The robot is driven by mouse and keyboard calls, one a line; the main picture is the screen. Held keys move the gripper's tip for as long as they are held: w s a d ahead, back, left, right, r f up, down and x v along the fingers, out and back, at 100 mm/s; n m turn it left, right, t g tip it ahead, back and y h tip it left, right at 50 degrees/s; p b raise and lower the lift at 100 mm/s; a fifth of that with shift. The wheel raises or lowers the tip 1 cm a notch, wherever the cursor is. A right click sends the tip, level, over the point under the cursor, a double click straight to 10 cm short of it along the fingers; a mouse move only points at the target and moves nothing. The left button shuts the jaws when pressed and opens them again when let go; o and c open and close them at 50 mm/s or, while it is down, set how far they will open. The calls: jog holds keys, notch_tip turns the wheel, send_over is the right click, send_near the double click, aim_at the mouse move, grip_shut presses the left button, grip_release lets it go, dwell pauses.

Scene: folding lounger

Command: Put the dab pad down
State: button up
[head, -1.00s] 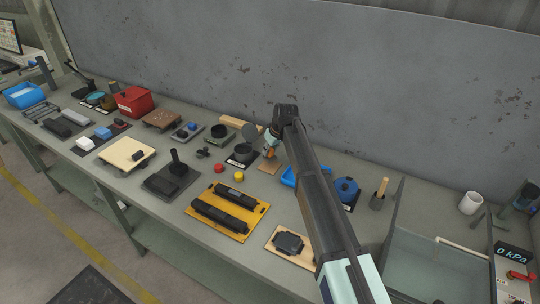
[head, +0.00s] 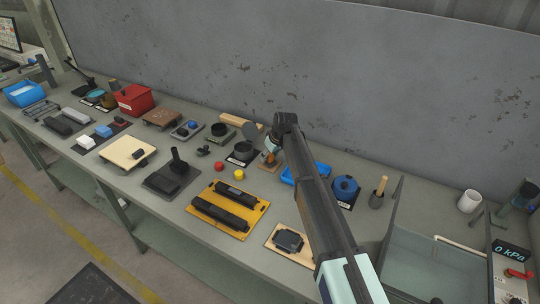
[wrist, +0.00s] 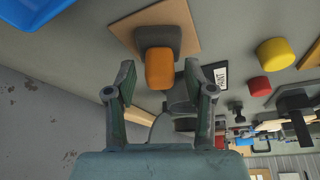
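The dab pad, a block with an orange part and a dark grey part (wrist: 160,68), shows in the wrist view at a square wooden board (wrist: 190,22). It seems to rest on this board. My gripper (wrist: 160,80) is open, with one finger on each side of the orange part and a visible gap at both sides. In the head view my gripper (head: 272,145) is at the small wooden board (head: 267,166) near the back of the bench. There the pad is small and partly hidden by my gripper.
A black round dish (head: 243,152) stands just left of my gripper. Red (head: 219,167) and yellow (head: 239,174) knobs are in front. A blue tray (head: 291,177) and a blue pot (head: 345,188) are to the right. The grey wall is close behind.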

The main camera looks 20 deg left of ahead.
jog(key=shift+r, duration=0.1)
jog(key=b+v, duration=0.3)
jog(key=v, duration=0.9)
jog(key=shift+r, duration=0.1)
